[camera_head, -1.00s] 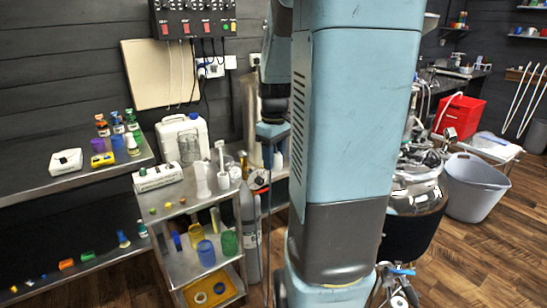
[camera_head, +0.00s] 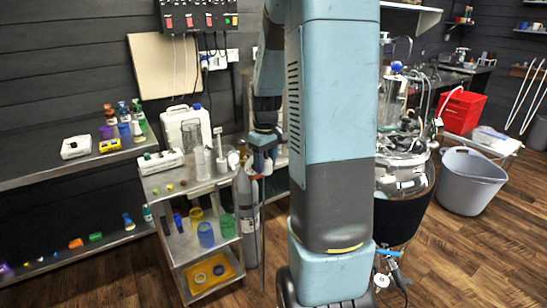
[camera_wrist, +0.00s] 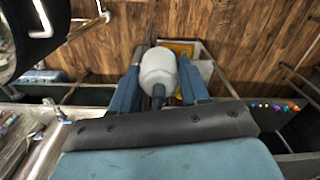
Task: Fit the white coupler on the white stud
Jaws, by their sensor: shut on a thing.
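My gripper (camera_head: 264,162) hangs just right of the steel cart in the head view, partly cut off by my own arm. In the wrist view, its blue fingers (camera_wrist: 158,82) are on either side of a pale, rounded piece (camera_wrist: 158,66) with a dark stem toward the camera. I take this for the white coupler; its far end is hidden. A white upright post (camera_head: 220,150) stands on the cart top beside a clear cylinder. I cannot tell whether it is the white stud. The held piece looks apart from the post.
The steel cart (camera_head: 164,186) carries a long white block (camera_head: 161,161) and coloured cups. A grey gas cylinder (camera_head: 245,210) stands at its right side. A white jerrycan (camera_head: 186,127) is behind. A shiny kettle (camera_head: 405,175) and grey tub (camera_head: 472,180) are to the right.

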